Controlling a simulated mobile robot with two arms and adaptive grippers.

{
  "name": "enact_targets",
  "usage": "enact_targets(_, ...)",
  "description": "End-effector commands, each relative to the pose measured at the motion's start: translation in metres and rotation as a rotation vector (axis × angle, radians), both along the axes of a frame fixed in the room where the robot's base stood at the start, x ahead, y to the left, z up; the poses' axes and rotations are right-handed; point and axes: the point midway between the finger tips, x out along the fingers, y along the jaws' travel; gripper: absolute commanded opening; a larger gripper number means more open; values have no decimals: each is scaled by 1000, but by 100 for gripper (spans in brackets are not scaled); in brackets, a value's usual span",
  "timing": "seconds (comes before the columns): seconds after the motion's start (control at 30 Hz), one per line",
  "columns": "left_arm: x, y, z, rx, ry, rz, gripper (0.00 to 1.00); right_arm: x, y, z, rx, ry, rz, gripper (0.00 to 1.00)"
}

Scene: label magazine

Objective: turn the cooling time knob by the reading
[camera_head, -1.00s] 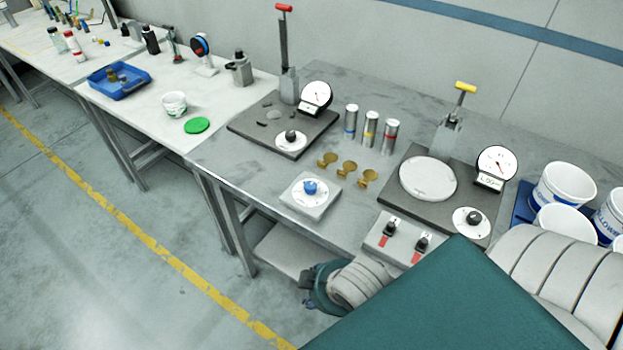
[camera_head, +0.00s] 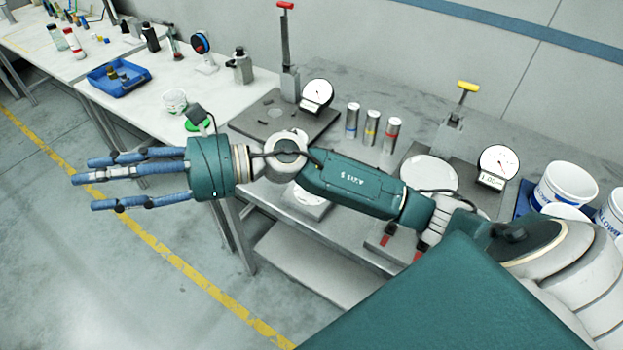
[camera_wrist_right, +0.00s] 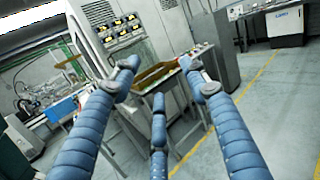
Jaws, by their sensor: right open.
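My right gripper (camera_head: 85,180) is open and empty, its blue fingers pointing left over the floor in front of the benches. In the right wrist view its spread fingers (camera_wrist_right: 155,85) hold nothing. My right arm crosses the grey bench and hides the knobs. Only part of the pale box (camera_head: 312,207) that carries the blue knob shows below the arm. The left gauge (camera_head: 317,95) and the right gauge (camera_head: 498,161) have white round dials with small displays below; their readings are too small to tell surely. Which knob is cooling time cannot be told. My left gripper is out of view.
The grey bench (camera_head: 350,78) holds a red-handled press (camera_head: 287,50), a yellow-handled press (camera_head: 462,100), several metal cylinders (camera_head: 371,127) and white buckets (camera_head: 565,184). A blue tray (camera_head: 118,80) is on the white bench. The floor (camera_head: 110,270) at front left is clear.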

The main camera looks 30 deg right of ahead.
Motion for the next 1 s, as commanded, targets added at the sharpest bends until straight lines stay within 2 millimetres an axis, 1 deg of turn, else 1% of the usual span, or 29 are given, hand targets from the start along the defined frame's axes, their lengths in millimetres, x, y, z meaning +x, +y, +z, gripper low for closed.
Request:
enact_targets(0.03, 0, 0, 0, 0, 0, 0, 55, -2, -4, -28, -213, -161, 70, 45)
enact_targets(0.07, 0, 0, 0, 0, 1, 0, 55, -4, -10, -49, -339, -247, 120, 45)
enact_targets(0.1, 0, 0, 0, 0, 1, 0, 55, -3, -25, -77, -507, -352, 187, 45)
enact_targets(0.13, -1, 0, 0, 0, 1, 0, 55, -1, -43, -97, -633, -422, 240, 45)
enact_targets(0.17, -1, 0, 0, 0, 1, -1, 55, 3, -64, -115, -755, -480, 293, 45)
enact_targets(0.2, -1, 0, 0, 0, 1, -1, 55, 9, -98, -136, -913, -543, 366, 45)
enact_targets(0.23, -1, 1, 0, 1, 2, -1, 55, 14, -125, -148, -1024, -579, 421, 45)
enact_targets(0.27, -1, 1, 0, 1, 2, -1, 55, 19, -155, -157, -1130, -603, 473, 45)
enact_targets(0.3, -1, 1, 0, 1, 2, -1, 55, 24, -194, -165, -1257, -619, 543, 45)
enact_targets(0.37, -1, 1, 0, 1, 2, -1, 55, 28, -248, -168, -1412, -621, 637, 45)
enact_targets(0.4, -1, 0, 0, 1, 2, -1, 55, 29, -278, -166, -1491, -611, 690, 45)
enact_targets(0.5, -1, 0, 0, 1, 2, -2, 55, 26, -334, -158, -1624, -569, 791, 45)
enact_targets(0.6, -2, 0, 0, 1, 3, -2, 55, 22, -364, -152, -1690, -535, 847, 45)
enact_targets(0.67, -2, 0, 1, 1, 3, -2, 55, 21, -372, -151, -1705, -525, 865, 45)
enact_targets(0.77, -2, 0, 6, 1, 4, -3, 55, 19, -375, -160, -1710, -519, 875, 45)
enact_targets(0.87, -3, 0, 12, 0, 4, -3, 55, 18, -374, -176, -1707, -518, 876, 45)
enact_targets(1.0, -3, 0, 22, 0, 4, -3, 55, 18, -374, -203, -1707, -517, 874, 45)
